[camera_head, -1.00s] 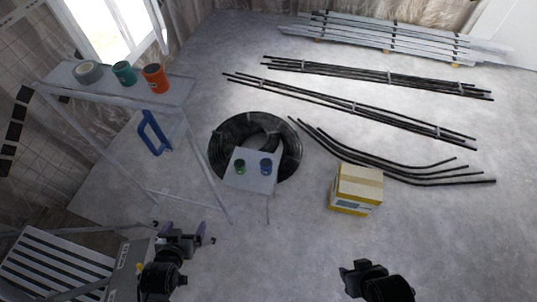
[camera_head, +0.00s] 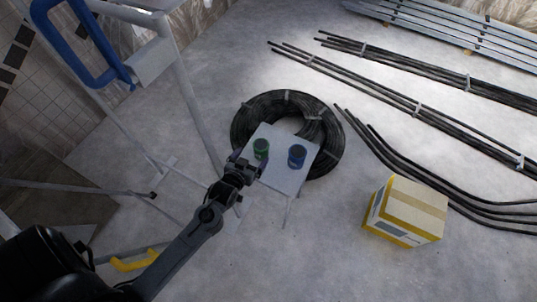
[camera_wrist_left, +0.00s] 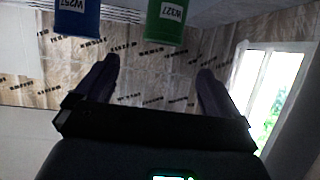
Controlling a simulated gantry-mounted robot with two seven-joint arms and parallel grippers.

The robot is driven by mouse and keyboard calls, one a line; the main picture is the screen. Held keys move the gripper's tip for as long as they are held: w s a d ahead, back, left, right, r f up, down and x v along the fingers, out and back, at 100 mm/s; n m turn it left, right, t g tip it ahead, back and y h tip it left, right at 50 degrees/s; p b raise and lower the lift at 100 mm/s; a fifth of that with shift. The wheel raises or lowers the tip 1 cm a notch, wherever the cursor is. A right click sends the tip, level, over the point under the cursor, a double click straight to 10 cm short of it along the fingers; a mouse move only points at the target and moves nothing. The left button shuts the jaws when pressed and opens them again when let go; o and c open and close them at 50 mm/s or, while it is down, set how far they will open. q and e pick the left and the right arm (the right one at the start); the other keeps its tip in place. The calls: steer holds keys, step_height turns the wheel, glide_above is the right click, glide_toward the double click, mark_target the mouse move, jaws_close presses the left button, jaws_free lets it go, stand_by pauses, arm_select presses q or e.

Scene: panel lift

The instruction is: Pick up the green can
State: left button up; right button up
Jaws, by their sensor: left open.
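The green can (camera_head: 261,149) stands upright on a small light-topped stand (camera_head: 288,183), to the left of a blue can (camera_head: 297,156). My left gripper (camera_head: 243,165) is just in front of the green can, at the stand's near left edge. In the left wrist view, the open fingers (camera_wrist_left: 157,70) have nothing between them. The green can (camera_wrist_left: 170,22), labelled W327, shows beyond the fingers at the top, with the blue can (camera_wrist_left: 77,17) to its left. Both cans are cut off there. My right gripper is out of view.
A black cable coil (camera_head: 245,125) lies around and behind the stand. A yellow and white box (camera_head: 405,212) is on the floor at right. Dark rods (camera_head: 390,100) lie behind. A metal frame with a blue-handled thing (camera_head: 92,50) stands at left. Floor in front is clear.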

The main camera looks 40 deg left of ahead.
mark_target(259, 151)
arm_select(q)
steer(key=w+f+b, duration=0.2)
steer(key=w, duration=0.1)
steer(key=w+a+f+b, duration=0.1)
steer(key=w+f, duration=0.1)
steer(key=shift+w, duration=0.1)
steer(key=x, duration=0.1)
steer(key=b+x, duration=0.1)
steer(key=x, duration=0.1)
steer(key=b+x, duration=0.1)
steer(key=shift+w+a+f, duration=0.15)
steer(key=shift+w+a, duration=0.1)
steer(key=shift+a, duration=0.15)
steer(key=shift+w+f+b, duration=0.1)
steer(key=shift+w+b, duration=0.2)
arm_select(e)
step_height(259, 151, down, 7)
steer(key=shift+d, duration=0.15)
arm_select(q)
steer(key=shift+s, duration=0.1)
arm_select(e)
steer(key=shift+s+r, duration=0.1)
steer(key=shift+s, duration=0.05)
arm_select(q)
steer(key=c, duration=1.1)
steer(key=shift+c, duration=0.4)
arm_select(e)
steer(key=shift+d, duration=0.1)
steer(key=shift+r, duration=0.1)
